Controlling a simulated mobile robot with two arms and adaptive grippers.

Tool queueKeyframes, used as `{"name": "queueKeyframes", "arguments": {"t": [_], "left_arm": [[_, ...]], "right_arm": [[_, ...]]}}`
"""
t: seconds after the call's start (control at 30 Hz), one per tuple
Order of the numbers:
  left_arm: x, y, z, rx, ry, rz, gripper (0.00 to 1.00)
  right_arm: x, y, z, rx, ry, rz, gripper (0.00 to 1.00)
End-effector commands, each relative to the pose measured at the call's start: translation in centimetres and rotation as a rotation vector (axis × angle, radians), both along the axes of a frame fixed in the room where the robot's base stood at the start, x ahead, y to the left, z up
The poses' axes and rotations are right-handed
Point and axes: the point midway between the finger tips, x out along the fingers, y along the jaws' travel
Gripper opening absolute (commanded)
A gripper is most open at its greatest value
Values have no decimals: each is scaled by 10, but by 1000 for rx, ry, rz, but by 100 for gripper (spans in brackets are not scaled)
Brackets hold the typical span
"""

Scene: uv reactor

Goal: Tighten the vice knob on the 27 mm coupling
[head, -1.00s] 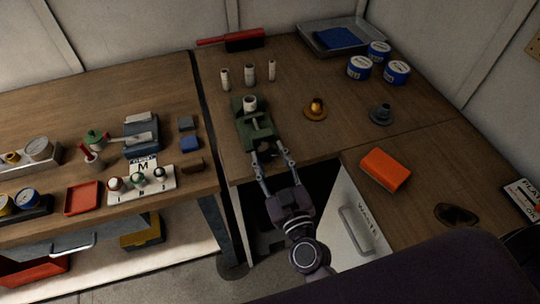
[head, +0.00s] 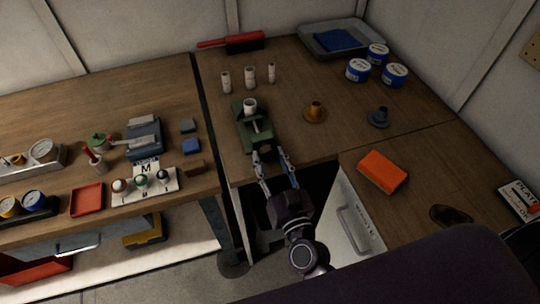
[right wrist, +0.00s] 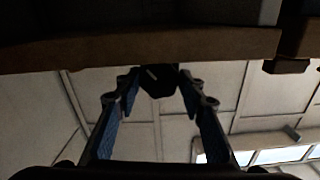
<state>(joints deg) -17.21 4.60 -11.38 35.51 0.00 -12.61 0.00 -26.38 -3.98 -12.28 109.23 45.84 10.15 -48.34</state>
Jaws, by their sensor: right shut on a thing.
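The green vice (head: 250,134) stands on the wooden bench near its front edge. A pale cylindrical coupling (head: 250,106) stands upright at the vice's jaws; its size cannot be read. My right gripper (head: 270,160) reaches the vice's near end from the front. In the right wrist view its two fingertips are shut on the dark vice knob (right wrist: 158,81), just below the bench edge (right wrist: 150,50). In the head view the fingers partly hide the knob. My left gripper is not in view.
Several pale cylinders stand behind the vice, including one (head: 249,77). A brass flanged part (head: 315,112) and a grey one (head: 379,118) stand to the right. An orange block (head: 382,172) lies on the right bench. The left bench holds gauges and a red tray (head: 87,200).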

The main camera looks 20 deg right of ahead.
Motion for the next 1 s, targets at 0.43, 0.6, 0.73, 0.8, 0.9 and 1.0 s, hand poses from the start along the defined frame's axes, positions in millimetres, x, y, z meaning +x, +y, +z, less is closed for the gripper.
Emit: {"name": "queueKeyframes", "arguments": {"t": [0.43,0.6,0.73,0.8,0.9,1.0], "left_arm": [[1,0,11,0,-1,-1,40],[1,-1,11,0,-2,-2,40],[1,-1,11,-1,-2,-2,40],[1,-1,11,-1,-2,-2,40],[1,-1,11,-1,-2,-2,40],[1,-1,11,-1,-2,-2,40]], "right_arm": [[1,0,2,225,4,-1,13],[1,0,2,251,5,-2,13],[1,0,2,255,5,-2,13],[1,0,2,255,5,-2,13],[1,-1,2,254,5,-2,13],[1,-1,2,254,4,-2,39]]}}
